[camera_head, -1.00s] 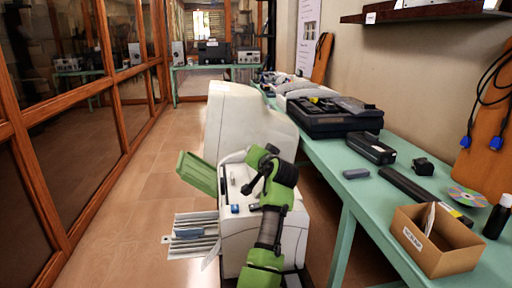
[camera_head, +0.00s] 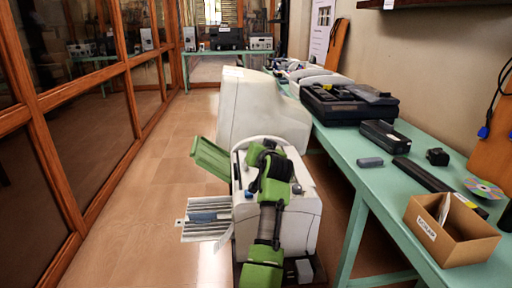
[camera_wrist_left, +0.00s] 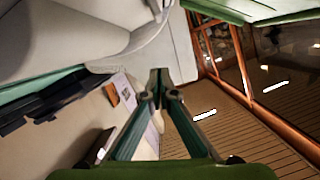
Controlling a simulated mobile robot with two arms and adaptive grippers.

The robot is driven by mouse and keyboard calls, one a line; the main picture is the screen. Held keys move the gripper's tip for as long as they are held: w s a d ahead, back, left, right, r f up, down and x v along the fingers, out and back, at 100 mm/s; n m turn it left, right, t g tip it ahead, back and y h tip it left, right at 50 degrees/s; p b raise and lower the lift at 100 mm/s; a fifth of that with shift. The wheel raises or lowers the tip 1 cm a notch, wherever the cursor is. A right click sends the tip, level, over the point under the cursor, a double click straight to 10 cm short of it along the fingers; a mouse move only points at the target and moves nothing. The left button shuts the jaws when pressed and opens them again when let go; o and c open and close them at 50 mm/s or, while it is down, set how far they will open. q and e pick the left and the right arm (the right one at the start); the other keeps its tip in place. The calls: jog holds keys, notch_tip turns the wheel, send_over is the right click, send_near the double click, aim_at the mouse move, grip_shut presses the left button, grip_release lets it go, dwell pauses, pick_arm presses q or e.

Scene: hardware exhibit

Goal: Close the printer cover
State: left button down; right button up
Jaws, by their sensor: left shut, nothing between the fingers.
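The printer (camera_head: 305,217) is a white box-shaped machine in the middle of the head view. A large pale cover-like panel (camera_head: 262,110) stands raised behind its top; I cannot tell for sure how it joins the body. A green flap (camera_head: 210,158) sticks out at its left, above a slatted tray (camera_head: 205,230). My left arm reaches over the printer's top and hides part of it. In the left wrist view my left gripper (camera_wrist_left: 161,78) is shut and empty, with its tips in front of a pale surface (camera_wrist_left: 180,55). My right gripper is out of view.
A green table (camera_head: 345,150) along the right wall holds a black case (camera_head: 345,108), a cardboard box (camera_head: 450,230) and small devices. A wood-framed glass partition (camera_head: 90,95) runs along the left. The floor (camera_head: 150,190) left of the printer is clear.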

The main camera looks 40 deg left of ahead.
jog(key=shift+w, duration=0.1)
pick_arm(q)
jog(key=v, duration=1.2)
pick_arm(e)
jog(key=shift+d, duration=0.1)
